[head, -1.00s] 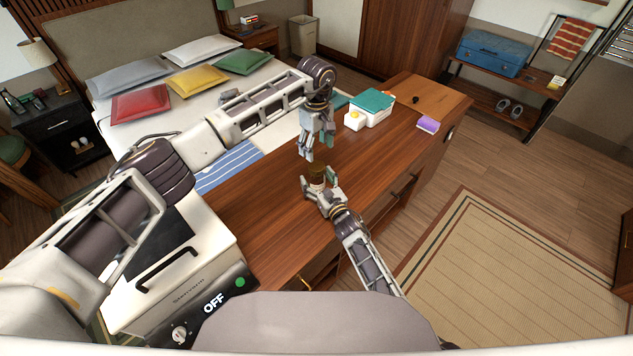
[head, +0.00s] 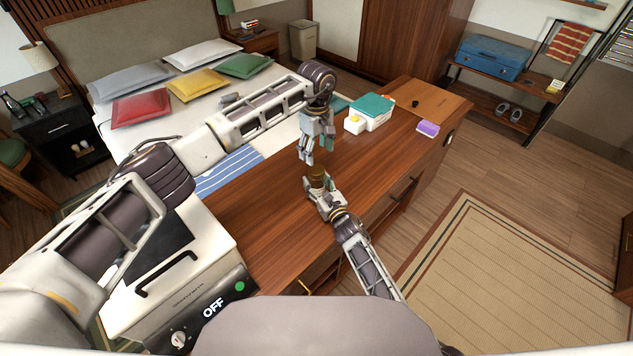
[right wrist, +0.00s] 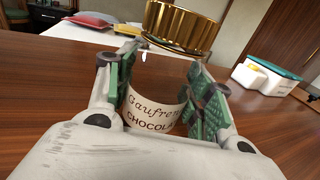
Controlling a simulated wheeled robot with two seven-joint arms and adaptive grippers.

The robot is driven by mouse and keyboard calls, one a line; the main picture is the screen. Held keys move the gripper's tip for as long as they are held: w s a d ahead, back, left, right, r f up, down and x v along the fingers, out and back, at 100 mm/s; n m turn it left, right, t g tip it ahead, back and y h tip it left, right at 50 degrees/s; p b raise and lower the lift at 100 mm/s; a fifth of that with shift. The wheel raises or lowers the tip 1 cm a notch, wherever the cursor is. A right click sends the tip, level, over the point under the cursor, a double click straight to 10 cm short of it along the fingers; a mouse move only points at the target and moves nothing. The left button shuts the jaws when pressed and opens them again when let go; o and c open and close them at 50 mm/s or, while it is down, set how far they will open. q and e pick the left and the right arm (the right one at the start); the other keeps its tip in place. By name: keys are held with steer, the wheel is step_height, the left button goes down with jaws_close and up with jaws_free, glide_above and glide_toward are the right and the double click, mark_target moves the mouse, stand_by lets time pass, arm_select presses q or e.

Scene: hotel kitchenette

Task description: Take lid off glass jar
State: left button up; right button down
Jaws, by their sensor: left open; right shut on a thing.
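The glass jar (right wrist: 155,115) stands upright on the wooden counter (head: 262,215), with a cream label reading "Gaufre... CHOCOLA...". Its ribbed gold lid (right wrist: 182,25) sits on top, and in the head view the lid (head: 317,171) shows small above my right gripper. My right gripper (head: 318,190) is shut on the jar, its green finger pads (right wrist: 160,95) on both sides of the body below the lid. My left gripper (head: 317,158) is open and empty, pointing down just above the lid. The jar is mostly hidden in the head view.
A white box with a teal top (head: 371,112) and a purple sponge-like block (head: 428,128) lie farther along the counter. A white appliance marked OFF (head: 180,285) stands at the near left. The counter between is clear.

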mark_target(317, 169)
arm_select(q)
steer(key=shift+m, duration=2.2)
steer(key=shift+f, duration=0.15)
steer(key=shift+f, duration=3.85)
steer(key=shift+c, duration=0.3)
steer(key=c, duration=1)
